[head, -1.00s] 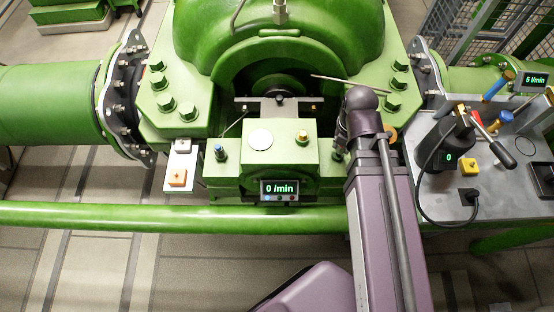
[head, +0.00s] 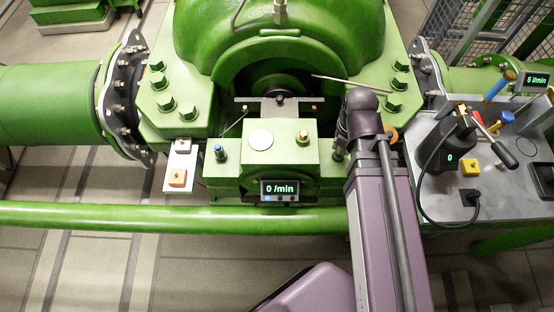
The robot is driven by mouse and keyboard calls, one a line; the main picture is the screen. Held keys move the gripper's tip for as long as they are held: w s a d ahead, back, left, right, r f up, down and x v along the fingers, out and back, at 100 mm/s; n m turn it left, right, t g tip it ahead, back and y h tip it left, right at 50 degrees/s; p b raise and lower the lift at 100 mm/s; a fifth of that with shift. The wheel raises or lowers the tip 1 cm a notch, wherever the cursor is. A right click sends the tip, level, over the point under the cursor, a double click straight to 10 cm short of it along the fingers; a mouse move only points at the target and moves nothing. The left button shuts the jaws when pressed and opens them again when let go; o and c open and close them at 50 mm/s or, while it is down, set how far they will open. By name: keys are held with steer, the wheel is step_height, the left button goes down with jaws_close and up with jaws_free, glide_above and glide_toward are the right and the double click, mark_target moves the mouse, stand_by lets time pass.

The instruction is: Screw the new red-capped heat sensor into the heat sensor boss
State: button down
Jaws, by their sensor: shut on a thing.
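My arm reaches in from the lower right, and my gripper (head: 341,140) is at the right side of the green bearing housing (head: 265,160). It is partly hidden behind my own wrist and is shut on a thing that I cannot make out. I cannot clearly see the red-capped heat sensor or the heat sensor boss, so I cannot tell whether they touch. A brass fitting (head: 302,138) and a blue-topped fitting (head: 219,152) stand on the housing. A small reddish spot (head: 309,114) shows behind the housing, too small to identify.
A display (head: 280,188) on the housing front reads 0 /min. A green pipe (head: 150,217) runs across in front. A grey bench (head: 500,190) with tools and a dark cylindrical device (head: 446,150) stands at the right.

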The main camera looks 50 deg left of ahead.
steer(key=shift+f+b, duration=0.4)
stand_by(0.6)
stand_by(1.2)
